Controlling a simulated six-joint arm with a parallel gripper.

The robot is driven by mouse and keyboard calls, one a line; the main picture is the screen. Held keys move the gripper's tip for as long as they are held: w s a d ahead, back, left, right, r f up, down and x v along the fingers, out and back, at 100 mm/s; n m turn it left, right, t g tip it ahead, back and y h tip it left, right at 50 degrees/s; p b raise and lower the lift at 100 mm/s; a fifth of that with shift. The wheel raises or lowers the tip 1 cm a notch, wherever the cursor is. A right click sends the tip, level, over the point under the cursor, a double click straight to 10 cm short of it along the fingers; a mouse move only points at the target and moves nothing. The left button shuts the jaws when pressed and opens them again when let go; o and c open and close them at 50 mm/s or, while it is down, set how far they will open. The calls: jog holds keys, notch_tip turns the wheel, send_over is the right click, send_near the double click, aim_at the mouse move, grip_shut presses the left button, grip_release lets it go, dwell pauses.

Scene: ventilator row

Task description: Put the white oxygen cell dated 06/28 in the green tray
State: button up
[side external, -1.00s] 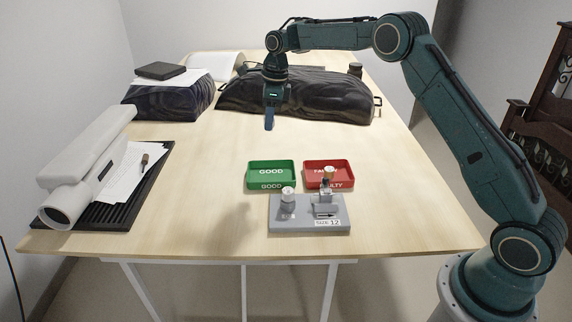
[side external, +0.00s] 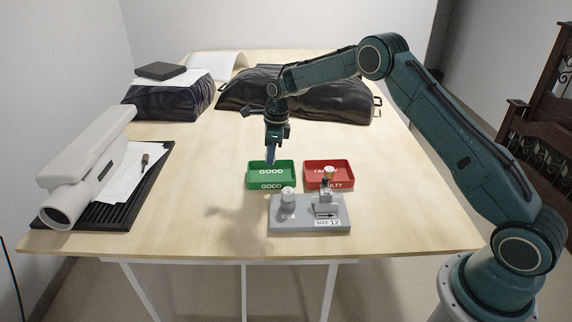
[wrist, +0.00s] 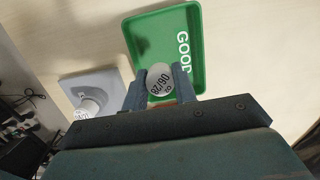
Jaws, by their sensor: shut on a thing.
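My gripper (side external: 271,157) is shut on a white oxygen cell (wrist: 159,78), whose round end face reads 06/28 in the wrist view. The cell sits between the two blue fingertips (wrist: 160,90); the side view does not show it clearly. The green tray (side external: 249,183), marked GOOD, lies on the table under my gripper. In the wrist view the green tray (wrist: 197,30) lies behind and below the cell, with no other thing seen in it. The gap between cell and tray floor is hard to judge.
A red tray (side external: 351,170) marked FAULTY lies right of the green one. A white machine (side external: 85,165) on a black mat stands at left.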

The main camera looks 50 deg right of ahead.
jog(key=shift+f, duration=1.95)
jog(key=shift+f, duration=0.6)
jog(key=o, duration=1)
jog(key=shift+c, duration=0.2)
jog(key=shift+r, duration=0.15)
jog(key=shift+r, duration=0.6)
notch_tip(320, 180, up, 12)
jog(key=s+d, duration=0.1)
jog(key=shift+s+d+f, duration=0.15)
jog(key=shift+d, duration=0.05)
